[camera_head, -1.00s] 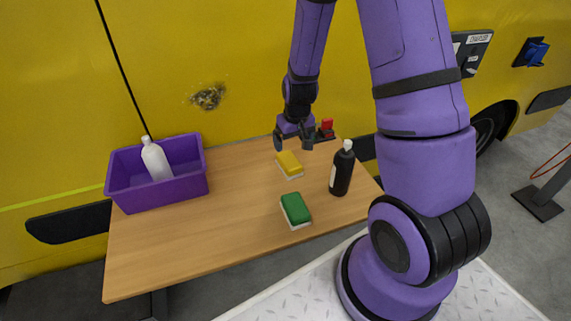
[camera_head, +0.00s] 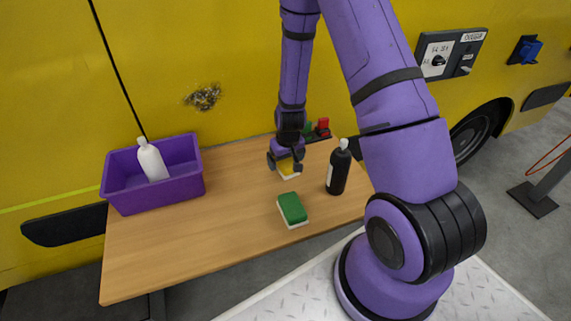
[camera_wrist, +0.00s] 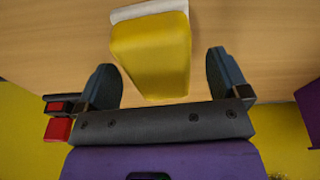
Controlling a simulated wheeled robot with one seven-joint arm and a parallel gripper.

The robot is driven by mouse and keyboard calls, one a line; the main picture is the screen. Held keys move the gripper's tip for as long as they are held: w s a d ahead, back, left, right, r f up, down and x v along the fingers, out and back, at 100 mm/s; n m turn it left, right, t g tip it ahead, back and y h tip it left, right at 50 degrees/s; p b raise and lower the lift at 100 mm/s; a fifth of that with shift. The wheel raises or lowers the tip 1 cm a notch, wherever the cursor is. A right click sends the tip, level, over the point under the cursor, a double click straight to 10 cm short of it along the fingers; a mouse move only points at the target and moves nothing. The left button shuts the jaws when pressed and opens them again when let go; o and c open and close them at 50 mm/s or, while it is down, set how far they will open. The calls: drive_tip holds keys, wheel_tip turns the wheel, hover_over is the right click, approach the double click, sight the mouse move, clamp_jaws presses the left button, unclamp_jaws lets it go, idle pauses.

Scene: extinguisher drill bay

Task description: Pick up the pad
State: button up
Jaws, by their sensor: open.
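A yellow pad (camera_head: 286,169) with a pale underside lies on the wooden table, partly hidden by my gripper in the head view. In the wrist view the yellow pad (camera_wrist: 152,55) sits just beyond and between the two fingers. My gripper (camera_head: 286,160) is open above it, and the wrist view shows the open fingers (camera_wrist: 168,80) apart with the near end of the pad between them. A second pad, green on white (camera_head: 292,208), lies nearer on the table.
A black bottle (camera_head: 338,172) stands right of the pads. A purple bin (camera_head: 160,196) with a white bottle (camera_head: 152,160) stands at the table's left. A red object (camera_head: 323,125) is at the back. The yellow vehicle side (camera_head: 230,60) borders the table's back; its left front is clear.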

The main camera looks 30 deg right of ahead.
drive_tip(key=shift+w+f, duration=0.1)
drive_tip(key=shift+f, duration=0.45)
drive_tip(key=shift+c, duration=0.2)
drive_tip(key=c, duration=1)
drive_tip(key=shift+r, duration=0.15)
wheel_tip(320, 180, up, 10)
drive_tip(key=shift+f, duration=0.15)
